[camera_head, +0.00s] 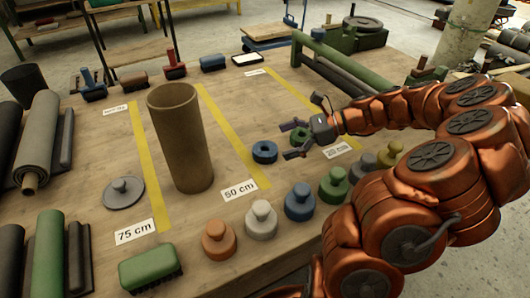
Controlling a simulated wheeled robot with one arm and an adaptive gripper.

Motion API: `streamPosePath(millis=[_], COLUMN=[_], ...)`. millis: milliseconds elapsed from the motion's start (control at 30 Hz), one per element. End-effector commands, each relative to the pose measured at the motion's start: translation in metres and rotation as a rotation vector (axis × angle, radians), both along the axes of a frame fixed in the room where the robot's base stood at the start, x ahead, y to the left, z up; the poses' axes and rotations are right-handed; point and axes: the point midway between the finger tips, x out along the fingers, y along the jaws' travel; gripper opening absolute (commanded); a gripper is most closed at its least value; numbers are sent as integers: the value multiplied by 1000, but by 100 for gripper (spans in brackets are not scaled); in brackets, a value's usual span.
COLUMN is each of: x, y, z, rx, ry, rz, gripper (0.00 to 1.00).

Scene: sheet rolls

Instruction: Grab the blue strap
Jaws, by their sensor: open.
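A blue ring-shaped roll (265,152), which looks like the blue strap, lies flat on the wooden table between two yellow lines. My gripper (290,140) is just to its right, with its two dark fingers spread and pointing left.
A tall brown tube (181,140) stands left of the blue roll. Several knobbed weights, including a blue one (300,202) and a white one (261,220), line the front edge. A green brush (149,267) lies front left. Dark rolls (62,140) lie at the left.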

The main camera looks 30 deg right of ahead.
Motion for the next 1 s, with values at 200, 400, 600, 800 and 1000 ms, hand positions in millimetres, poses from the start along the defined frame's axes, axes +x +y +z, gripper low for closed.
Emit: streamPosePath(millis=[200, 400, 600, 800, 1000], x=[10, 20, 21, 20, 20], y=[18, 36, 37, 37, 37], z=[-17, -26, -27, -27, -27], rx=[4, 1, -1, 0, 0], ry=[0, -1, -2, 0, 0], rz=[5, 1, 1, 1, 1], gripper=[100, 100, 100, 83, 62])
